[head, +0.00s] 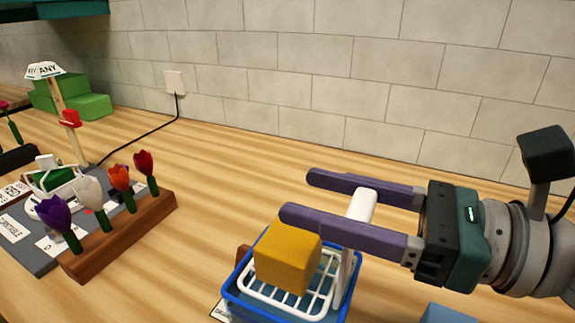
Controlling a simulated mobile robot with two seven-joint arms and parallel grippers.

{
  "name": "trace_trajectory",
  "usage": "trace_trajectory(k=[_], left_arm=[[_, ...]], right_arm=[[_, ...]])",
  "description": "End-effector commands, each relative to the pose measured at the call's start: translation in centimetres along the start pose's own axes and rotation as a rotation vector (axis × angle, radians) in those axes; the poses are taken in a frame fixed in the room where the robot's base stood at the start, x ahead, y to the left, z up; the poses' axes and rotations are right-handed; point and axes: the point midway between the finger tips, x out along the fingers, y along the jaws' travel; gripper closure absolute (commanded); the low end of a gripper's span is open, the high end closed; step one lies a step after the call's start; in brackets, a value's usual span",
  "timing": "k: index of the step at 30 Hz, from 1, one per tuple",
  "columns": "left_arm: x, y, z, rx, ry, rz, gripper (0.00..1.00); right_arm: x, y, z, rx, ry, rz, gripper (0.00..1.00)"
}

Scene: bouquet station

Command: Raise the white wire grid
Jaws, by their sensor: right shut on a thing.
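The white wire grid (318,301) shows at the bottom centre, within the outline of a blue-rimmed basket (232,293). I cannot tell whether it rests in the basket or hangs a little above its floor. A yellow block (287,258) sits on the grid and hides part of it. A white upright with a handle (361,206) rises at the grid's right side. My right gripper (299,196) comes in from the right, with its purple fingers shut on the handle. My left gripper is out of view.
A wooden rack (120,238) with several coloured tulips stands at the left, beside a grey mat with labels. A sign post (70,120) and green steps (85,103) stand behind. A black cord runs to a wall socket (174,82). The table's middle is clear.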

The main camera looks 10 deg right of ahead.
Motion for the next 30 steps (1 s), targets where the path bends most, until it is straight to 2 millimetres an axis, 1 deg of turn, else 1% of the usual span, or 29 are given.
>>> trace_trajectory(k=[1,5,6,14,20,23,26,30], left_arm=[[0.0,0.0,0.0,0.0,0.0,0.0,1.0],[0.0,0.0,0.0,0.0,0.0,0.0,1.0],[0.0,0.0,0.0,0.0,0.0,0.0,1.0],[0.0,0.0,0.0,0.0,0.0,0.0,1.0],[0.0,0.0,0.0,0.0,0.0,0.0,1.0],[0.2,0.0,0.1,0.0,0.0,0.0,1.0],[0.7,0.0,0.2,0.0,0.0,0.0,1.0],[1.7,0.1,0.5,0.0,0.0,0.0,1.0]], right_arm=[[0.2,0.1,0.8,-0.002,-0.019,0.007,1.0],[0.2,0.1,0.9,-0.002,-0.023,0.008,1.0],[0.2,0.1,0.9,-0.002,-0.023,0.008,0.39],[0.1,0.1,0.6,-0.001,-0.018,0.006,0.1],[0.1,0.1,0.5,-0.001,-0.014,0.005,0.1],[-0.2,0.0,0.3,-0.001,-0.013,0.003,0.1],[-1.5,0.0,0.1,-0.001,-0.011,0.003,0.1],[-4.3,0.0,-0.1,0.0,-0.009,0.003,0.1]])
